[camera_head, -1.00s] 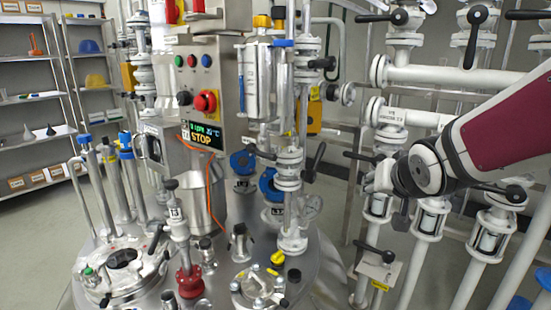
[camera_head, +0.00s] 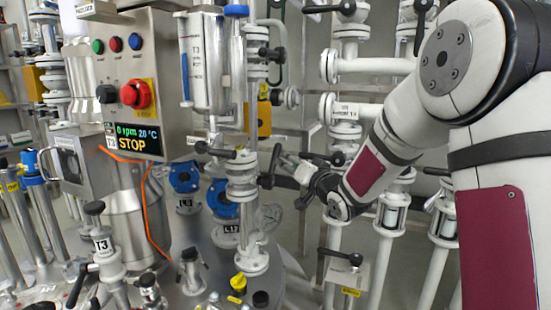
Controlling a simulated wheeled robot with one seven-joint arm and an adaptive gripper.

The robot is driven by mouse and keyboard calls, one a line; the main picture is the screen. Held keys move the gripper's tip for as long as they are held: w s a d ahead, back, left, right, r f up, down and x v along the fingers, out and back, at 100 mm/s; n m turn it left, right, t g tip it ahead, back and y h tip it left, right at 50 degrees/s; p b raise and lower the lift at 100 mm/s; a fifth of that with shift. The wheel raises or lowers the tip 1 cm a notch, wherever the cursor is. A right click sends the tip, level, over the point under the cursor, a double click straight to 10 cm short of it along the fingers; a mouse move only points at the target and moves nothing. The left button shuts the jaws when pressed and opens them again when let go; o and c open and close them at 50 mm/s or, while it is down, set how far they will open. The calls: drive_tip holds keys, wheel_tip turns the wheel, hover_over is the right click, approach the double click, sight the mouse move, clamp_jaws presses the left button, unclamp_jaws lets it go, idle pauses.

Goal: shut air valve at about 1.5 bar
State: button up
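No label that I can read marks the air valve. A valve with a black lever (camera_head: 270,166) is on the white vertical pipe (camera_head: 243,190) on top of the steel vessel. My gripper (camera_head: 284,170) is at the end of my arm, close to the right of the black lever. Whether it touches the lever cannot be told. Its fingers are small and blend with the pipework, so their opening is unclear.
A control box (camera_head: 130,80) with buttons, a red emergency knob (camera_head: 136,94) and a display reading STOP stands at left. White pipes with black-handled valves (camera_head: 344,258) fill the right behind my arm. Blue-flanged fittings (camera_head: 222,198) and a yellow cap (camera_head: 239,282) are on the vessel.

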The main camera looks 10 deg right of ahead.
sight(278, 156)
drive_tip(key=b+x, duration=0.2)
drive_tip(key=x, duration=0.8)
drive_tip(key=shift+s, duration=0.1)
clamp_jaws()
